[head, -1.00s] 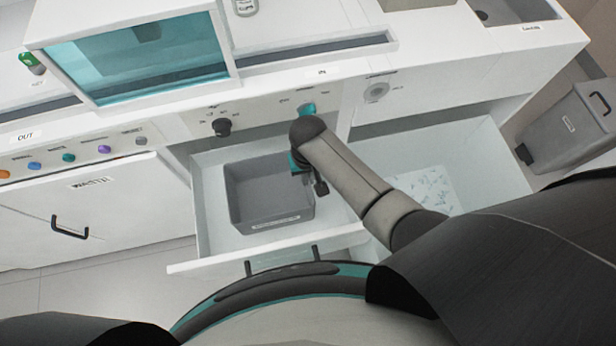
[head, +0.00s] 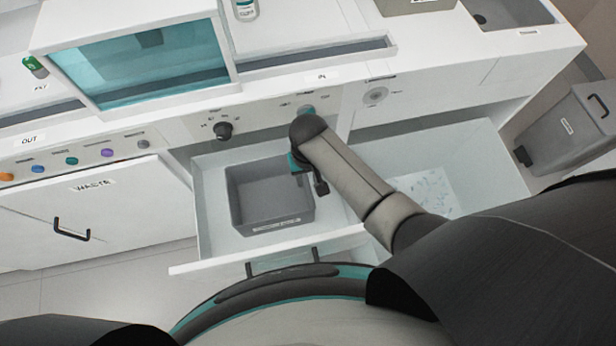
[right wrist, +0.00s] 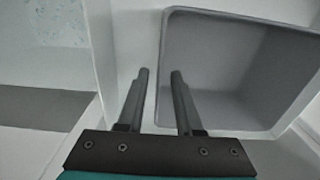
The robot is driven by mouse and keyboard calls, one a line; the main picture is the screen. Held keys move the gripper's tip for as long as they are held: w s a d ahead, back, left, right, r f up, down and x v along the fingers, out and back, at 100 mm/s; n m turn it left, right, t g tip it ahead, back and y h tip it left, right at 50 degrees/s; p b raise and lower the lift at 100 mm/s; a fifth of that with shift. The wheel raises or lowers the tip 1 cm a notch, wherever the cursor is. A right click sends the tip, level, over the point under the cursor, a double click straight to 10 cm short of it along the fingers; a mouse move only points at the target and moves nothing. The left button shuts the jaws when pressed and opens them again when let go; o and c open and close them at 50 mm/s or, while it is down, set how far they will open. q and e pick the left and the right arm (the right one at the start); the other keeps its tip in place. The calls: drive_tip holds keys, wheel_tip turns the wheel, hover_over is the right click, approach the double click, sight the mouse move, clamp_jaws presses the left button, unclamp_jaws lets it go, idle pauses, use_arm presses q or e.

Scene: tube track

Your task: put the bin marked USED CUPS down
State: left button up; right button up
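The grey bin (head: 235,206) is in the open drawer, upright, and looks to rest on its floor. Its front label is too small to read. The bin looks empty. My right gripper (head: 300,172) is at the bin's right wall, its fingers partly hidden by my arm in the head view. In the right wrist view, the two fingers (right wrist: 160,75) are apart, one on each side of the bin's wall, with the bin's inside (right wrist: 230,70) to the right. A gap shows between the fingers and the thin rim. My left gripper is not in view.
The drawer's front edge (head: 270,249) is just before the bin. A second open drawer (head: 480,165) at right holds small pale bits. A glass-fronted cabinet (head: 145,65) stands on the counter. A grey lidded bin (head: 568,130) stands at far right.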

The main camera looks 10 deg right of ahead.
wheel_tip(320, 180, up, 10)
drive_tip(key=p, duration=0.3)
drive_tip(key=shift+p, duration=0.35)
drive_tip(key=shift+s, duration=0.15)
